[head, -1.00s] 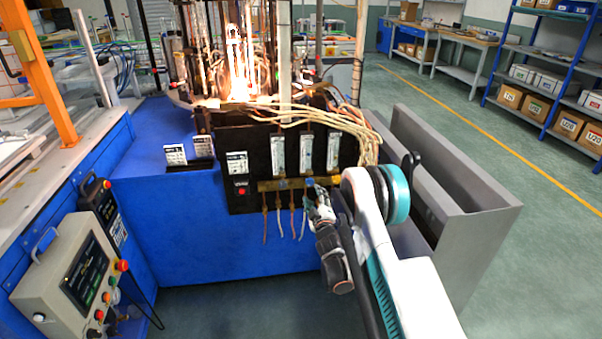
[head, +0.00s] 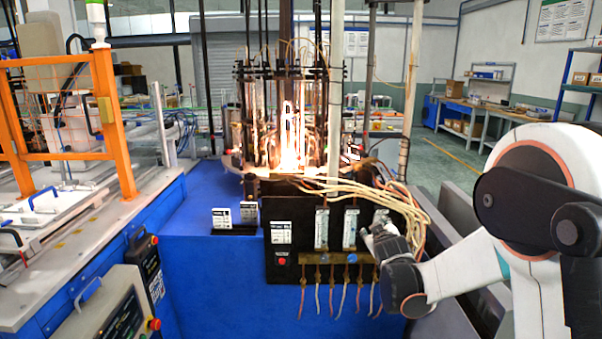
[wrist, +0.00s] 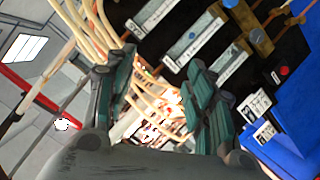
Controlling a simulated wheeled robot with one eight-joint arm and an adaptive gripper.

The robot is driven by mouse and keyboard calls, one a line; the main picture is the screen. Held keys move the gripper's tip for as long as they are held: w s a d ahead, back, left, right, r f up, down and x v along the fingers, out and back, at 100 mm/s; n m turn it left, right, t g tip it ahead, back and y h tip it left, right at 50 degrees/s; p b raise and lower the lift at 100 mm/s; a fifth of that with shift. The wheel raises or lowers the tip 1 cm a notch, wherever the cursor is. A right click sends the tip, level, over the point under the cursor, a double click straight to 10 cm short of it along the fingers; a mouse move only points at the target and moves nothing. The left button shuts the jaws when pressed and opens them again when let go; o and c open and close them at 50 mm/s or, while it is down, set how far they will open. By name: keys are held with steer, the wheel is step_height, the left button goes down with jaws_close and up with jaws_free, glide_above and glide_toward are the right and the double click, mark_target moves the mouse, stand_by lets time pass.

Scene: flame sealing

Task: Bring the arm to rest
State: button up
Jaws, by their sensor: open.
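My gripper (head: 388,243) is in front of the right part of the black flowmeter panel (head: 293,240) in the head view, partly hidden by my wrist. In the wrist view its two green-padded fingers (wrist: 160,68) stand wide apart with nothing held between them. My arm bends at the right of the head view, with its white elbow close to the camera. Beyond the fingers, the wrist view shows pale hoses (wrist: 91,22) and the bright glow of the burners. I cannot tell whether a finger touches the panel or hoses.
The flame-sealing machine (head: 290,130) glows behind the panel on a blue base (head: 205,285). Pale hoses (head: 400,203) droop beside my gripper. A grey trough (head: 462,215) lies behind my arm. An orange frame (head: 112,130) and a control box (head: 112,312) stand at left.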

steer(key=s+r+m+g, duration=0.2)
steer(key=s+r, duration=0.2)
steer(key=s, duration=0.7)
steer(key=s+r+m+g, duration=0.1)
steer(key=s+r, duration=0.3)
steer(key=s, duration=0.6)
steer(key=s+a+f+m+g+y, duration=0.1)
steer(key=s+f+g, duration=0.1)
steer(key=s, duration=0.9)
steer(key=s+a+f+m+g+y, duration=0.1)
steer(key=s+a+f, duration=0.1)
steer(key=s, duration=1)
steer(key=shift+f+g, duration=0.4)
steer(key=shift+f, duration=0.05)
steer(key=shift+s, duration=0.1)
